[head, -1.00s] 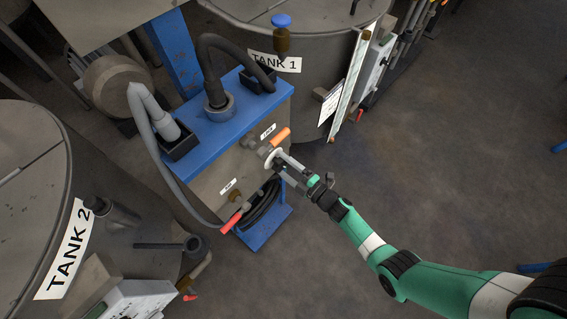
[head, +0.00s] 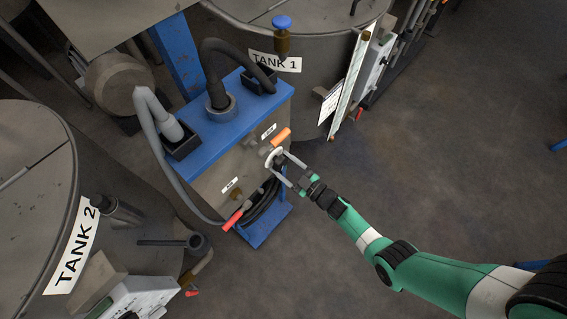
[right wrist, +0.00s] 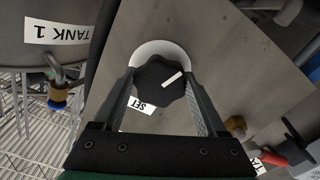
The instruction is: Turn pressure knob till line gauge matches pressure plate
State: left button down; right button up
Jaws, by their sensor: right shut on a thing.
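The black lobed pressure knob (right wrist: 150,86), with a white pointer line on it, sits in front of a round white plate (right wrist: 158,47) on the machine's grey panel. In the right wrist view the line slants up to the right. My right gripper (head: 281,164) is shut on the knob, one finger on each side; its fingers also show in the right wrist view (right wrist: 166,98). An upside-down SET label (right wrist: 145,106) is partly hidden behind the knob and a finger. I cannot make out a gauge reading. My left gripper is not in view.
An orange handle (head: 281,136) is just above the knob and a red handle (head: 232,221) is lower left. A coiled black hose (head: 262,206) hangs below. Tank 1 (head: 318,80) and Tank 2 (head: 30,165) flank the blue-topped machine (head: 205,132).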

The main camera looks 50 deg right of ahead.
dwell(0.3)
jog(key=o, duration=1.3)
jog(key=shift+s, duration=0.15)
jog(key=shift+s+r+p, duration=0.1)
jog(key=shift+s+p, duration=0.25)
jog(key=s+p, duration=0.3)
jog(key=s, duration=0.7)
jog(key=shift+s, duration=0.35)
